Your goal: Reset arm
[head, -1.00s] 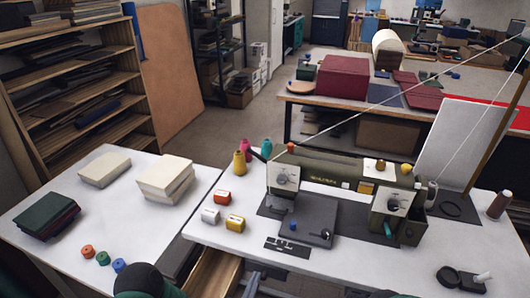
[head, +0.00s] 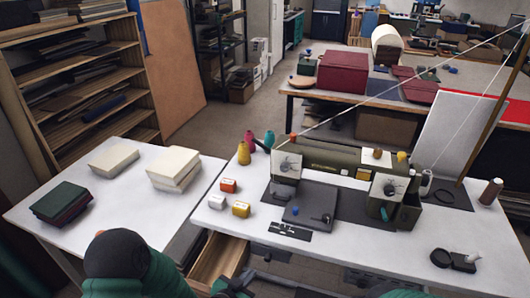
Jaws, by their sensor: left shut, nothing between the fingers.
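My left arm (head: 128,268), with a round black joint and dark green links, comes in at the bottom left and covers the front part of the left table. My left gripper (head: 233,287) shows only partly at the bottom edge, in front of the open wooden drawer. It is shut and empty, apart from the things on the tables. A dark piece at the bottom edge right of centre may be part of my right arm. My right gripper does not show.
The left white table (head: 120,205) holds cream blocks (head: 173,170) and dark books (head: 63,202). An open drawer (head: 218,262) juts out beside it. The right table holds a sewing machine (head: 335,160), thread boxes (head: 241,209) and a spool (head: 491,191). A shelf (head: 75,85) stands at left.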

